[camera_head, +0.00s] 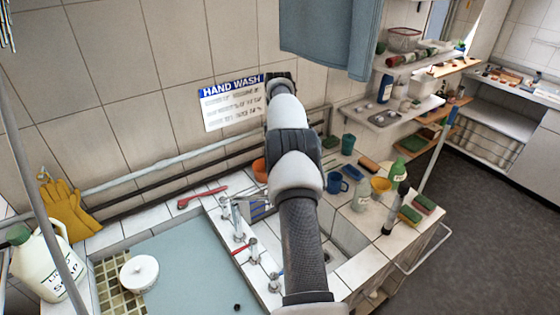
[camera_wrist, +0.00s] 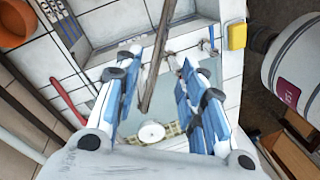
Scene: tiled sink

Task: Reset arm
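My arm (camera_head: 300,190) rises over the sink counter in the head view, and its far end is in front of the wall by the hand wash sign (camera_head: 232,103). My gripper is hidden there. In the wrist view my gripper (camera_wrist: 162,60) has its two blue-padded fingers spread apart, with no object clearly held. A grey-brown bar (camera_wrist: 158,55) shows between the fingers; I cannot tell its distance.
Yellow gloves (camera_head: 68,208) and a soap jug (camera_head: 48,262) stand at the left. Taps (camera_head: 238,220) line the basin's right side. A blue mug (camera_head: 337,183), a green-capped bottle (camera_head: 398,172) and sponges (camera_head: 424,204) crowd the right counter. Shelves (camera_head: 400,112) hang above it.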

